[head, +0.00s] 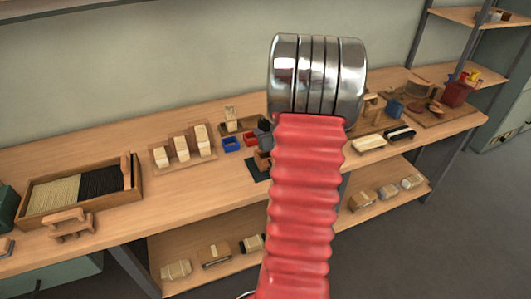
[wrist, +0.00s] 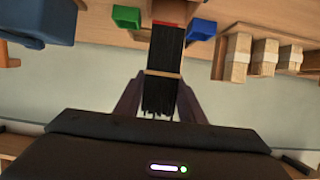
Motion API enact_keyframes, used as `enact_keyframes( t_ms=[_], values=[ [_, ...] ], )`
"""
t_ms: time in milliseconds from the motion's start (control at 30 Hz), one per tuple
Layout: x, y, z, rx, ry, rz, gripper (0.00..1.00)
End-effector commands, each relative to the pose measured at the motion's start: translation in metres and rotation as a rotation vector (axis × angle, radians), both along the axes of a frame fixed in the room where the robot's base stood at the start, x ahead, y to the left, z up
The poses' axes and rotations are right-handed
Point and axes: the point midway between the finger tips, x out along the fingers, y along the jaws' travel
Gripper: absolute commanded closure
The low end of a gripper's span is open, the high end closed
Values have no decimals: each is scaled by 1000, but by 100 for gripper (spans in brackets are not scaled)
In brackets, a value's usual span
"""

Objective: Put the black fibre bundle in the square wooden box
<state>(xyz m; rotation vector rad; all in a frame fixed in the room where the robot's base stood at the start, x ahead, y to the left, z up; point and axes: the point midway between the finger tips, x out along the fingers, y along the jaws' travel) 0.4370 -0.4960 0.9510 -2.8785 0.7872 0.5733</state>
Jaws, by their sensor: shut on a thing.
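The black fibre bundle (wrist: 165,50) is in the wrist view, a long dark strip of fibres with a tan band around it. My gripper (wrist: 159,88) is shut on it, with one dark finger on each side near the band. Loose fibre ends hang toward the wrist, and the far end overlaps a small red bin. In the head view my red-sleeved arm hides the bundle and most of the gripper. I cannot pick out the square wooden box for certain in either view; the arm covers part of the bench.
A long wooden tray (head: 35,205) with cream and black fibres stands at the bench's left. Wooden blocks (head: 181,148) stand on a board. A blue bin (head: 231,145) and red bin (head: 250,139) are left of my arm. The wrist view shows a green bin (wrist: 127,17).

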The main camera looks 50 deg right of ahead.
Motion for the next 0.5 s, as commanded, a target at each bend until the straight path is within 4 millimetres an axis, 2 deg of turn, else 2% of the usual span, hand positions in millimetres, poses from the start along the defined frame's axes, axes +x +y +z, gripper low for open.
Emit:
enact_keyframes(
  t_ms=[33, 200, 500],
  values=[
    [0, 0, -10, 5, 2, -2, 88],
    [0, 0, -31, 3, 2, -2, 88],
    [0, 0, -37, -1, -1, 0, 88]
  ],
)
